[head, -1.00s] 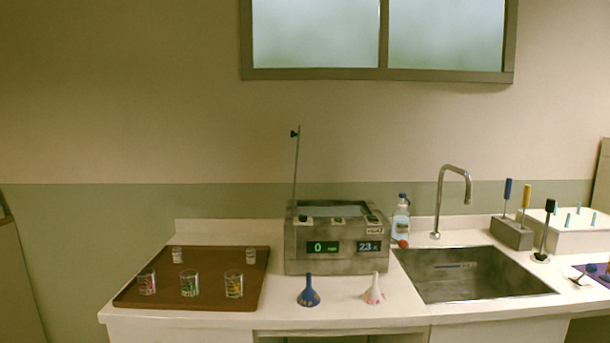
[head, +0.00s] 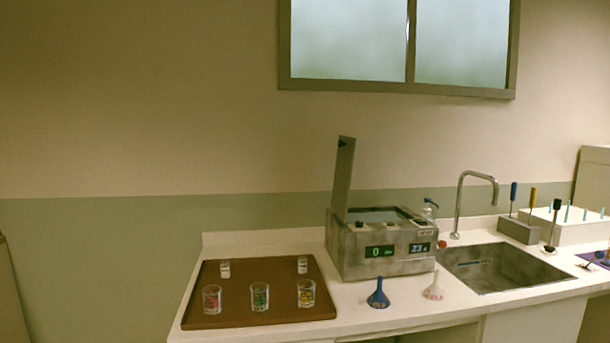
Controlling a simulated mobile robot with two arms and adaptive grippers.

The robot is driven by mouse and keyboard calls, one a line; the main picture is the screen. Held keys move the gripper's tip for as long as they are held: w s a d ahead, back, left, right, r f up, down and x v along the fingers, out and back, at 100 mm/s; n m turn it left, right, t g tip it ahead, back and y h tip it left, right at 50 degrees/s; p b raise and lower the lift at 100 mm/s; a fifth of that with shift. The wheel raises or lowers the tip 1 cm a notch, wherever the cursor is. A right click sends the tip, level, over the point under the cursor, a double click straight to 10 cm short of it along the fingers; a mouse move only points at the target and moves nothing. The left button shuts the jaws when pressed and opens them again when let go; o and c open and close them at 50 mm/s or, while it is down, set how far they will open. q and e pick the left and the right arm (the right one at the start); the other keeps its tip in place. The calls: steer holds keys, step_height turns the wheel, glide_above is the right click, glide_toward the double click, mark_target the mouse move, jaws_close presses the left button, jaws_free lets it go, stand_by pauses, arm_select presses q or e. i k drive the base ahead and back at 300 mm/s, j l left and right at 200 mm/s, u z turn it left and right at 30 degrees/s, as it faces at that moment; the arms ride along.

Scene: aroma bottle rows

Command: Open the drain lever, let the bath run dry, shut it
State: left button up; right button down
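The bath is a grey metal box (head: 345,258) on the white counter, with a lit front panel that reads 0 on the left and about 23 on the right. Its lid (head: 343,180) stands upright at the left side, and the top is open with a pale surface (head: 378,215) inside. I cannot tell the water level. A small red knob (head: 442,245) shows at the bath's right side and may be the drain lever; its position is unclear. Neither of my grippers is in view.
A brown tray (head: 240,315) with several small glasses lies left of the bath. A sink (head: 500,270) with a tall tap (head: 460,205) is to the right, beside a tool block (head: 518,231).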

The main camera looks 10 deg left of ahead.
mark_target(442, 244)
steer(key=i+l+u, duration=0.1)
steer(key=l, duration=0.35)
steer(key=i+l+u, duration=0.1)
steer(key=l, duration=0.35)
steer(key=i+l+u, duration=0.1)
steer(key=l, duration=0.85)
steer(key=i+u, duration=0.05)
steer(key=i, duration=0.05)
